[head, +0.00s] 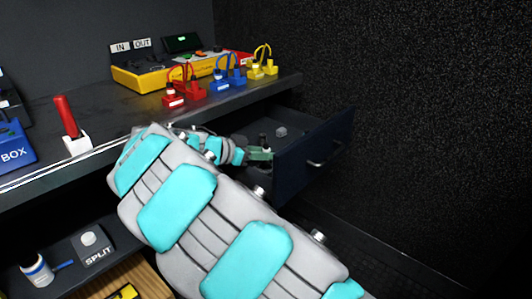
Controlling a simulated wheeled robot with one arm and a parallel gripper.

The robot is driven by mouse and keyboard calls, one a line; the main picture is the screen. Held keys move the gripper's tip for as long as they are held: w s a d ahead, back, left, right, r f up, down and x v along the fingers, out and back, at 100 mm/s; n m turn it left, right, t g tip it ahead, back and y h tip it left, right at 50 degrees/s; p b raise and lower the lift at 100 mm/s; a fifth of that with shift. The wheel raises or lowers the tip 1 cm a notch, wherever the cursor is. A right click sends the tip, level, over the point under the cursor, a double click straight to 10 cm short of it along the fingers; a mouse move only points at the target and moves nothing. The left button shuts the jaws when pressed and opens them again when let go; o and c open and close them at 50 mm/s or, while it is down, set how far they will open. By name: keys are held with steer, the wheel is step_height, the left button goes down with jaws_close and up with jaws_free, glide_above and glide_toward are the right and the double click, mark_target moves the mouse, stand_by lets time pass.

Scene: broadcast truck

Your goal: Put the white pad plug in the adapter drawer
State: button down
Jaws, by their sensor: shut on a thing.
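The drawer (330,139) under the counter is pulled open, with a dark blue front and a silver handle. My arm reaches across the middle of the view towards it. My gripper (261,152) is at the left part of the open drawer, just behind its front panel. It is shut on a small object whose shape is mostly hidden. A small dark upright piece (262,139) shows at the fingers. I cannot tell whether the held object is the white pad plug. A small grey block (281,131) lies inside the drawer.
Red (174,101), blue (220,85) and yellow (262,70) plug blocks stand on the counter (113,110) above the drawer. A white block with a red handle (75,142) is at left. A SPLIT box (95,246) sits on the lower shelf. A dark wall bounds the right.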

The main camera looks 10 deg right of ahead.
steer(key=shift+f+b, duration=0.75)
steer(key=shift+b, duration=0.5)
steer(key=c, duration=0.7)
jaws_free()
steer(key=shift+f, duration=0.1)
steer(key=shift+c, duration=0.2)
steer(key=r+p, duration=0.1)
steer(key=p, duration=0.2)
steer(key=shift+r, duration=0.4)
steer(key=b+v, duration=0.1)
steer(key=v, duration=0.6)
steer(key=shift+s+a, duration=0.1)
steer(key=shift+a, duration=0.15)
